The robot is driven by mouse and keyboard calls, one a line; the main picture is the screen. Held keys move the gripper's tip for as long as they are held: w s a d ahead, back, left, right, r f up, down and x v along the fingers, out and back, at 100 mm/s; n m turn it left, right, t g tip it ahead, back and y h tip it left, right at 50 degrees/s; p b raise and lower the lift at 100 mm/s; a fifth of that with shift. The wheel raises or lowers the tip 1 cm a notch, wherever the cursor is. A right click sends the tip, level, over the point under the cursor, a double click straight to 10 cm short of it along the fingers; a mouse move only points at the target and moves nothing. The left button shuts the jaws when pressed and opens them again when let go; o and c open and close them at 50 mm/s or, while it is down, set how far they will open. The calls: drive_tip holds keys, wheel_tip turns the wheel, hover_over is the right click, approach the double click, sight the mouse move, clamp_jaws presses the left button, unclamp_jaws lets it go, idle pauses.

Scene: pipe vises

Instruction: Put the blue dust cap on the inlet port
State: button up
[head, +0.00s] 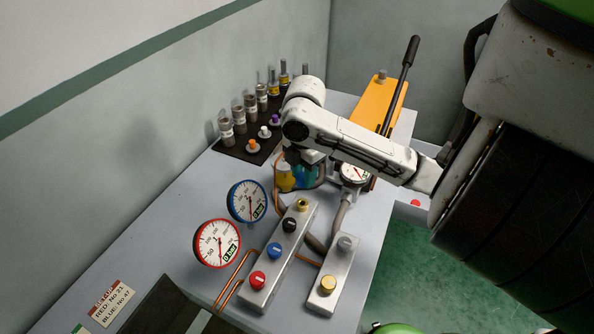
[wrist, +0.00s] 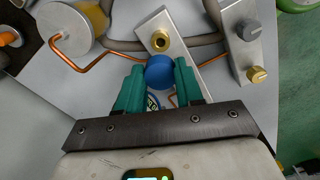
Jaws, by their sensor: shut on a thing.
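The blue dust cap (wrist: 160,72) is a round blue disc in the wrist view. My gripper (wrist: 159,69) has teal fingers, one on each side of the cap, and is shut on it. A brass port (wrist: 160,41), which looks like the inlet port, stands on the silver manifold block just beyond the cap. The cap and the port appear apart in the wrist view, but the height between them cannot be told. The brass port also shows in the head view (head: 302,204), its opening uncovered. My wrist largely hides the cap in the head view.
The manifold (head: 266,282) carries black, blue and red knobs. A second block (head: 322,296) has grey and brass knobs. Two dial gauges (head: 247,201) stand left. Copper pipes and a grey hose run nearby. Fittings stand on a black mat (head: 239,146); an orange lever pump (head: 378,103) is behind.

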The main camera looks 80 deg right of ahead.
drive_tip(key=shift+f+b, duration=0.85)
drive_tip(key=shift+f, duration=1.95)
drive_tip(key=shift+p, duration=0.9)
drive_tip(key=shift+f+b, duration=0.45)
drive_tip(key=shift+f, duration=0.9)
drive_tip(key=o, duration=1.1)
drive_tip(key=shift+r, duration=0.1)
wheel_tip(320, 180, up, 11)
drive_tip(key=shift+f, duration=0.2)
